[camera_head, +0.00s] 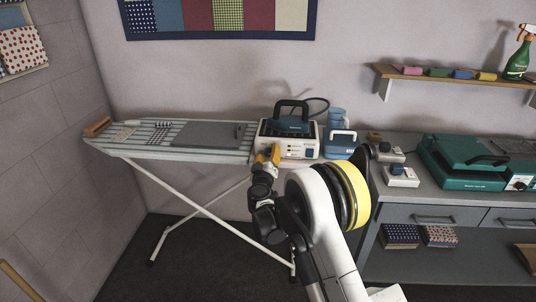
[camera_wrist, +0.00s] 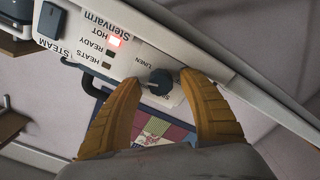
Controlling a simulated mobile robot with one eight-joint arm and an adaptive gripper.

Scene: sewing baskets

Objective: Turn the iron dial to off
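The steam iron station (camera_head: 289,144) stands at the right end of the ironing board, with a dark iron (camera_head: 291,121) on top. Its dark round dial (camera_wrist: 160,82) shows on the white front panel in the wrist view, upside down. A small light mark is on the dial; the word LINEN is printed beside it. I cannot read where OFF lies. The red HOT lamp (camera_wrist: 115,42) is lit. My gripper (camera_head: 269,153) is in front of the panel. Its two orange fingers are apart, one on each side of the dial, with small gaps visible; contact is unclear.
The ironing board (camera_head: 190,152) stretches left on thin white legs. Blue containers (camera_head: 340,143) stand right of the station. A grey bench (camera_head: 425,180) at right carries small devices and a green machine (camera_head: 465,163). A wall shelf (camera_head: 450,82) is above it.

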